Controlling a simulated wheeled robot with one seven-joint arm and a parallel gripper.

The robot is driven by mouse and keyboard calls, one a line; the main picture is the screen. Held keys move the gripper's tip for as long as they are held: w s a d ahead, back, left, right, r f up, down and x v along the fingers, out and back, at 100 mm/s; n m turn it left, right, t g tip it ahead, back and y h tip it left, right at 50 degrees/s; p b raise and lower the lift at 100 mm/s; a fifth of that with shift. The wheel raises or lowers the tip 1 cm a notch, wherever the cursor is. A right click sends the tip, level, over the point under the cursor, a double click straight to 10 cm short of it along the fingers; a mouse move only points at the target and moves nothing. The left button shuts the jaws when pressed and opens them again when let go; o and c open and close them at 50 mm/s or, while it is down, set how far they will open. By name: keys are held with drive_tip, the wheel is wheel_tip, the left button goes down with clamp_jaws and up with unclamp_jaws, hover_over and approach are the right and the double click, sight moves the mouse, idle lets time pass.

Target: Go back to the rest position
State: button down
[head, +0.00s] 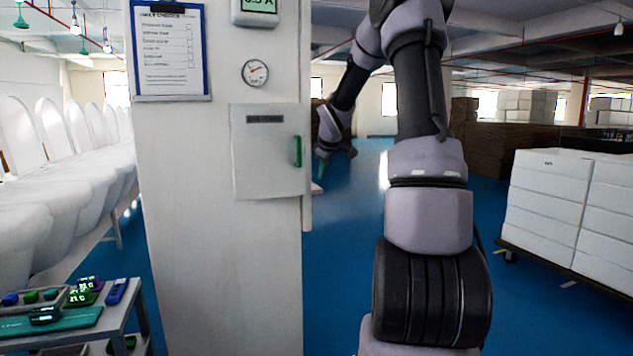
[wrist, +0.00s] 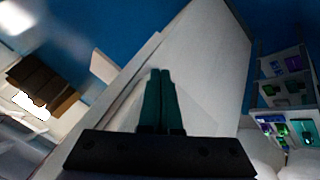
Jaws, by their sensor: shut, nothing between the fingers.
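My gripper shows in the wrist view (wrist: 161,85) with its two green fingers together and nothing between them. In the head view my gripper (head: 321,168) hangs just right of the white pillar's edge, its green tips pointing down. My arm rises from the lower right, bends at the top and comes down to the gripper. The pillar (head: 215,270) carries a small white panel door (head: 262,170) with a green handle (head: 298,151). The door looks closed. In the wrist view, the pillar's pale face lies behind the fingers.
A clipboard (head: 171,55) and a gauge (head: 255,73) are on the pillar. A small table (head: 128,312) with meters stands at lower left, below a row of white toilets (head: 70,180). White boxes (head: 545,195) stand on a cart at right. Blue floor (head: 340,270) is open between.

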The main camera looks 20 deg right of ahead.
drive_tip(key=s+a+r+m, duration=0.2)
drive_tip(key=s+a+r, duration=0.3)
drive_tip(key=s+r, duration=0.25)
drive_tip(key=s+a+r+m+y, duration=0.1)
drive_tip(key=s+a+m, duration=0.2)
drive_tip(key=s, duration=0.7)
drive_tip(key=s+a+r+m+y, duration=0.1)
drive_tip(key=s+a+m, duration=0.2)
drive_tip(key=s+a, duration=0.3)
drive_tip(key=s+a+r+m+y, duration=0.1)
drive_tip(key=s+a+m, duration=0.2)
drive_tip(key=s, duration=1.1)
drive_tip(key=shift+s+a+r, duration=0.25)
drive_tip(key=shift+a+r, duration=0.15)
drive_tip(key=shift+a, duration=0.3)
